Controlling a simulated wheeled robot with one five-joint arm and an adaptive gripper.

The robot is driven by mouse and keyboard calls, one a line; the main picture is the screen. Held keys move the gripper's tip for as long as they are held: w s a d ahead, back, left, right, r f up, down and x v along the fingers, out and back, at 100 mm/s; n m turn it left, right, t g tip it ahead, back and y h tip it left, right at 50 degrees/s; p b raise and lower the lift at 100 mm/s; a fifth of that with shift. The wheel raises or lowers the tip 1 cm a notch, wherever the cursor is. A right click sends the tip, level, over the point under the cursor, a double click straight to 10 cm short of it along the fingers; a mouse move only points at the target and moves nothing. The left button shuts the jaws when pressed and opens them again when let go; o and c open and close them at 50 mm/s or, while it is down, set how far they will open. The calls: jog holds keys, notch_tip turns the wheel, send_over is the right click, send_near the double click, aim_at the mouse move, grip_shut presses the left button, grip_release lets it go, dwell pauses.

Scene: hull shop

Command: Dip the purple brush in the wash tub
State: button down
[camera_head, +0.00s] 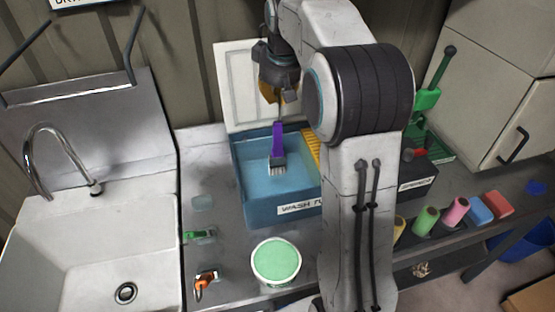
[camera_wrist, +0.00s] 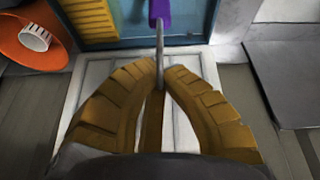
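The purple brush (camera_head: 277,138) hangs bristles-down over the open blue wash tub (camera_head: 256,212). Its pale bristles (camera_head: 277,169) show against the blue water; I cannot tell whether they touch it. My gripper (camera_head: 279,98) is above the back of the tub, with its brown fingers closed on the brush's thin metal rod. In the wrist view the fingers (camera_wrist: 160,68) meet around this rod, and the purple part of the brush (camera_wrist: 160,10) lies beyond them. Part of the tub (camera_wrist: 110,42) shows at the top there. My arm hides the tub's right side in the head view.
A yellow ribbed piece (camera_head: 312,148) is at the tub's right side. A white panel (camera_head: 235,80) stands behind the tub. A green-topped container (camera_head: 276,262) stands in front. A sink (camera_head: 60,250) is at left; colored rolls (camera_head: 455,211) are at right.

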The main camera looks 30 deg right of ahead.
jog(key=shift+r+p, duration=1.2)
jog(key=shift+r, duration=2.85)
jog(key=shift+r, duration=1.9)
jog(key=shift+d, duration=0.1)
